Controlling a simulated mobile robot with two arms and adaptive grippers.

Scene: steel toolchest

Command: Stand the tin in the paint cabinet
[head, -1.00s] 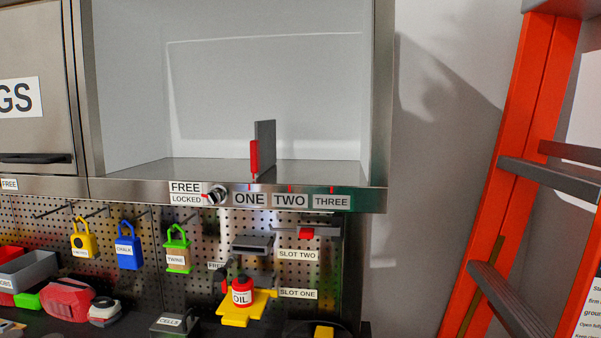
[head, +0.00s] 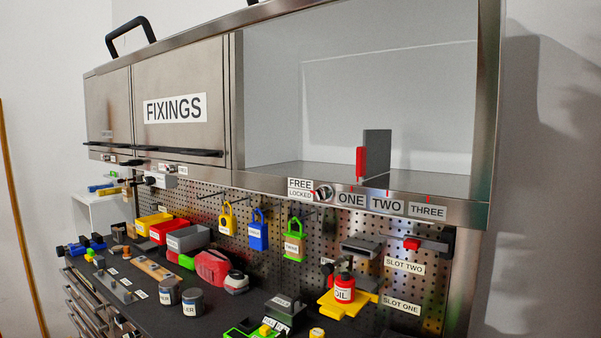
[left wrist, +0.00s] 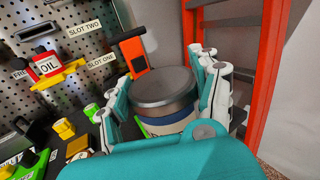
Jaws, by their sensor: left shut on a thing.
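The tin (left wrist: 168,95) shows in the left wrist view, with a round grey lid and a blue band on a pale side. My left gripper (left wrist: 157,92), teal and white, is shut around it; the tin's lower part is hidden. The paint cabinet (head: 400,100) is the open bay in the head view, with a bare floor. A grey divider (head: 377,157) with a red front tab (head: 360,163) stands inside, near the mark for ONE. A knob (head: 322,193) beside FREE and LOCKED has its red pointer toward LOCKED. My right gripper is not in view.
The closed FIXINGS cabinet (head: 190,75) is left of the bay. Below are a pegboard (head: 270,215) with padlocks, a red OIL bottle (head: 344,288) on a yellow holder, and two grey tins (head: 192,302) on the bench. An orange ladder (left wrist: 265,70) stands close beyond the left gripper.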

